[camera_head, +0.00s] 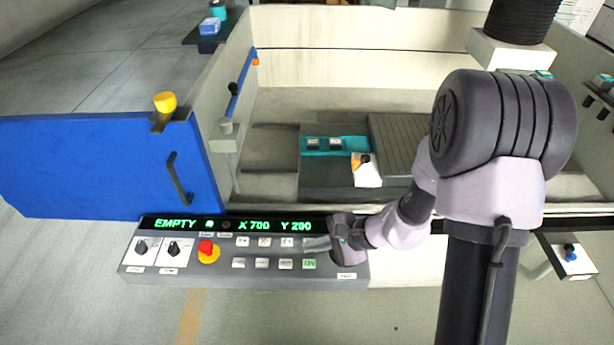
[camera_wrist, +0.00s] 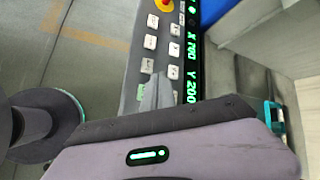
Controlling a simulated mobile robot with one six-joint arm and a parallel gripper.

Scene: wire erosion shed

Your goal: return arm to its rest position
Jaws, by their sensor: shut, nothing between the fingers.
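My gripper (camera_head: 318,243) is at the right part of the control panel (camera_head: 218,272), over or just in front of its buttons. In the wrist view its closed grey fingers (camera_wrist: 157,95) lie across the button area near the green-marked button (camera_wrist: 143,93). The fingers are shut with nothing between them. I cannot tell whether they touch the panel. My arm reaches from the right side of the head view down and left to the panel. The panel display (camera_head: 235,225) reads EMPTY, X 700, Y 200.
A blue door (camera_head: 90,165) stands swung out on the left. Behind the panel is the open machine tank (camera_head: 330,95) with a teal-topped fixture (camera_head: 335,145) inside. A red emergency stop (camera_head: 207,247) sits on the panel. A small shelf (camera_head: 208,33) stands at the back left. Floor at left is clear.

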